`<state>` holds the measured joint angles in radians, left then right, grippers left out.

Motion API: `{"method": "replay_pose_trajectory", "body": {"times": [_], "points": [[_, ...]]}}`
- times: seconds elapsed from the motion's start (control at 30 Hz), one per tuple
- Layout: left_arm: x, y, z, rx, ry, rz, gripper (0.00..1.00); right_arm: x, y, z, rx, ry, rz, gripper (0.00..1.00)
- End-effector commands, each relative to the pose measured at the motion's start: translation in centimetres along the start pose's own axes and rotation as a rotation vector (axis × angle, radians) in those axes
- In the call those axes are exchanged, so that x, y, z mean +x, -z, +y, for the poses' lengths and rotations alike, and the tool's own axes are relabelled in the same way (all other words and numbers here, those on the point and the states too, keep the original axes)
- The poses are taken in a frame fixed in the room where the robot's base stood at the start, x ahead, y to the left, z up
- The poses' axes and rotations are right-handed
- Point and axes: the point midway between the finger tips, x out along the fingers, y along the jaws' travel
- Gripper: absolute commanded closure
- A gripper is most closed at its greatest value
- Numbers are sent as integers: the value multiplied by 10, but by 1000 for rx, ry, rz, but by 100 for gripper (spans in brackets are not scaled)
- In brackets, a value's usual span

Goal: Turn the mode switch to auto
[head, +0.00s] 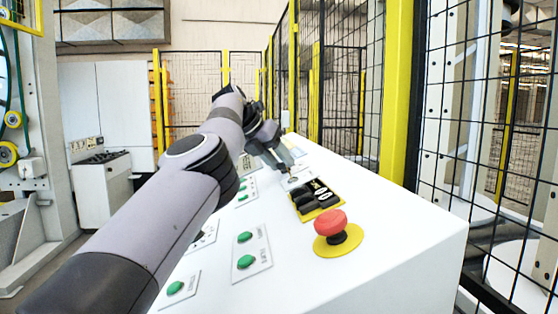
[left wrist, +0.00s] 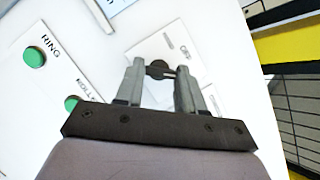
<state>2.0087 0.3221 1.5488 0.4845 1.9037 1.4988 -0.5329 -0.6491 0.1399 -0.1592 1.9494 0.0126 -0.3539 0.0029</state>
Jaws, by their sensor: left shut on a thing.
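The mode switch (left wrist: 158,68) is a small dark round knob on a white label plate (left wrist: 170,45) in the left wrist view. My left gripper (left wrist: 160,75) is over the plate, with its grey fingers on either side of the knob and shut on it. In the head view my left gripper (head: 284,165) reaches down to the far part of the white console, at the label plate (head: 297,177). The knob itself is hidden there by the fingers. The lettering on the plate is too small to read. My right gripper does not show.
The white console (head: 400,215) carries a red emergency button (head: 331,223) on a yellow base, a black selector block (head: 317,197) and several green buttons (head: 245,262). A yellow and black mesh fence (head: 397,95) runs along the right side. The console's right part is bare.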

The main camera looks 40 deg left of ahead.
Motion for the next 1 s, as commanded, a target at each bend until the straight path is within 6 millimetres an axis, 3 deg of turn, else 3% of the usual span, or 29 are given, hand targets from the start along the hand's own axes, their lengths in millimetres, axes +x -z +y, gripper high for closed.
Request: {"method": "replay_pose_trajectory", "body": {"times": [0.7, 0.73, 0.8, 1.0], "points": [[-1, -1, 0, 81, 32, -4, 92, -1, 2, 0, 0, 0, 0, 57], [-1, -1, 0, 81, 32, -4, 59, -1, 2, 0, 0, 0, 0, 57], [-1, -1, 0, 81, 32, -3, 36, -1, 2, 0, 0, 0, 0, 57], [-1, -1, 0, 80, 32, -2, 36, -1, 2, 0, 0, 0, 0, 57]]}}
